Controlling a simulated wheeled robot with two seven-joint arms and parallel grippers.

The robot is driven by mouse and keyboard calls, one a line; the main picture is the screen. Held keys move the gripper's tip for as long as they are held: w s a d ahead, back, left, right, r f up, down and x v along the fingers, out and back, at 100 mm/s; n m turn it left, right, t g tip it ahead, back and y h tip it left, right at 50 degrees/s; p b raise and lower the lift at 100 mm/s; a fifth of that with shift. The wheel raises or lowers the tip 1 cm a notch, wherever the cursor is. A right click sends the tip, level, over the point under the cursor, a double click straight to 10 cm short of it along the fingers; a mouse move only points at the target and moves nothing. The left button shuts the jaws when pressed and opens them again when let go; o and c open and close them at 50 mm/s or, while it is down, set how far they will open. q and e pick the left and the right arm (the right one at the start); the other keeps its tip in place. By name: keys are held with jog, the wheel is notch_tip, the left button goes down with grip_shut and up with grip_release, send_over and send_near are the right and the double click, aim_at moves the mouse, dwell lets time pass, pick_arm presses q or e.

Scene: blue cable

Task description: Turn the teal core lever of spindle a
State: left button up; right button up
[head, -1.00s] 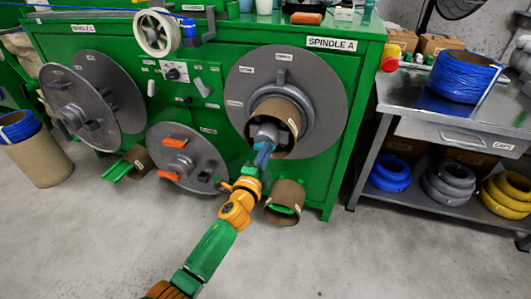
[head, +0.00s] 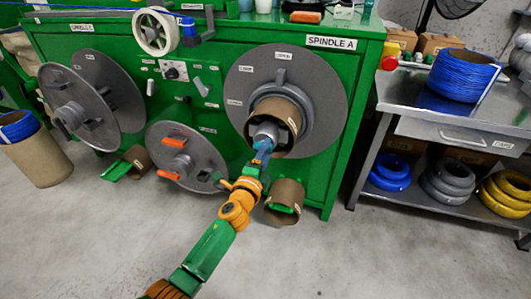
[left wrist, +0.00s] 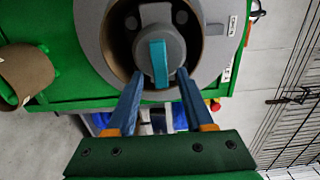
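Spindle A (head: 235,97) is a grey disc with a brown cardboard core around its grey hub, at the right of the green machine. The teal core lever (left wrist: 159,63) stands upright across the hub face in the left wrist view. My left gripper (left wrist: 160,74) is open, with one blue finger on either side of the lever and visible gaps between. In the head view my left gripper (head: 263,148) is at the front of the hub and covers most of the lever. I cannot tell how deep the fingers reach. My right gripper is not in view.
A grey disc with orange levers (head: 214,160) is left of my arm. A loose brown core (head: 288,192) lies on the floor beside my wrist. A metal bench (head: 400,120) with cable coils stands at the right. Open floor lies in front.

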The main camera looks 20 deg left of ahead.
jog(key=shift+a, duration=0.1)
pick_arm(q)
jog(key=s+p, duration=0.1)
jog(key=s, duration=0.6)
jog(key=shift+p, duration=0.35)
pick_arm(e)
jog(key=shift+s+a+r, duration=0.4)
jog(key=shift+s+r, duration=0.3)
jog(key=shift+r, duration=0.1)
pick_arm(q)
jog(key=shift+a, duration=0.1)
